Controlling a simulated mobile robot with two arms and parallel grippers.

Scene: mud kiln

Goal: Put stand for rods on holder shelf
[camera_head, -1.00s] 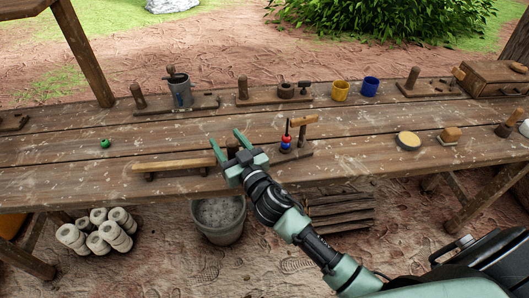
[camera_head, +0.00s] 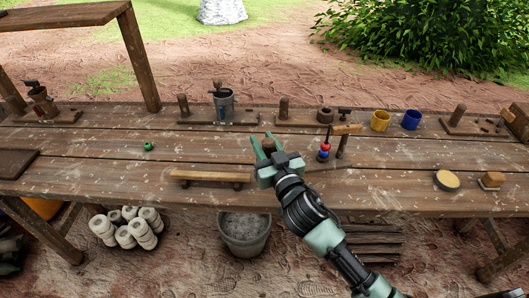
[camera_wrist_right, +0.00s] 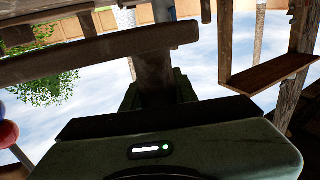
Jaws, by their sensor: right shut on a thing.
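The stand for rods appears to be a wooden board (camera_head: 345,167) with an upright brown post (camera_head: 268,145), near the table's front middle. A rod with red and blue balls (camera_head: 324,150) and a wooden T-shaped piece (camera_head: 345,129) stand at its right part. My right gripper (camera_head: 267,147) is shut on the post. The right wrist view, upside down, shows the post (camera_wrist_right: 155,65) between the fingers and the board (camera_wrist_right: 100,52) across it. I cannot tell whether the board touches the table. A raised plank shelf (camera_head: 70,15), possibly the holder shelf, is at upper left. My left gripper is not in view.
A low wooden bar on feet (camera_head: 210,176) lies just left of my gripper. A green ball (camera_head: 149,146) is at left. A bucket (camera_head: 245,235) stands below.

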